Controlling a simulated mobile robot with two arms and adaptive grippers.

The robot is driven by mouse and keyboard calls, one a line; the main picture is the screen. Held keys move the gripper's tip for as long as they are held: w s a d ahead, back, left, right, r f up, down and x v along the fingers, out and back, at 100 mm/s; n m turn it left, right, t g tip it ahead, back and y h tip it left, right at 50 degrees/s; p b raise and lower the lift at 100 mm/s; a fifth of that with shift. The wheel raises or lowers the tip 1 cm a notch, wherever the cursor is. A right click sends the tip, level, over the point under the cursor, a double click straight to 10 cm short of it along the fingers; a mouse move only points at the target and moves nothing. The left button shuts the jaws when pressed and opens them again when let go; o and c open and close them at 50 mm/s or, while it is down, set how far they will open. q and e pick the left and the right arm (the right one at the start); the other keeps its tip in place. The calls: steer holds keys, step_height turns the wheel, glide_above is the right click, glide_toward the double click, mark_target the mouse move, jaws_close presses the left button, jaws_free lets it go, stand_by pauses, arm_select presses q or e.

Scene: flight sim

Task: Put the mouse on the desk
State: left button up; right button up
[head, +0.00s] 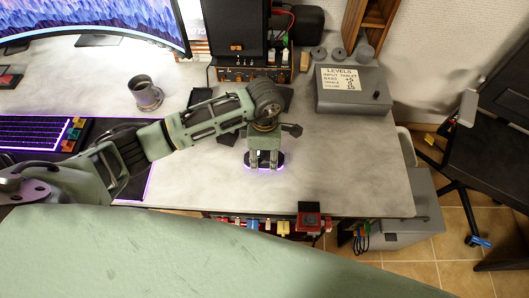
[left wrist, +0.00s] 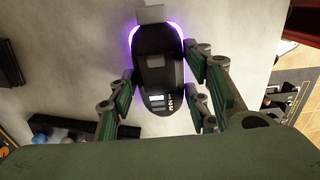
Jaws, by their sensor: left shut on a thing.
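The mouse (left wrist: 158,65) is black with a purple glow along its edge. In the left wrist view it lies between the fingers of my left gripper (left wrist: 160,105). In the head view the mouse (head: 264,166) shows under my left gripper (head: 264,158), at or just above the surface of the grey desk (head: 345,160). My left gripper points down and is shut on the mouse's sides. The gripper hides much of the mouse in the head view, and I cannot tell whether it touches the desk. My right gripper is not in view.
A grey mug (head: 146,93) stands left of my forearm. A glowing keyboard (head: 40,133) lies at the far left. A grey levels box (head: 352,92) stands at the back right. The desk right of the mouse is clear. A dark chair (head: 490,130) stands beyond the right edge.

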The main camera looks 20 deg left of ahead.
mark_target(265, 154)
arm_select(q)
steer(key=o, duration=1.2)
steer(key=shift+r, duration=0.25)
step_height(265, 154, up, 12)
steer(key=b, duration=0.2)
steer(key=shift+f, duration=0.15)
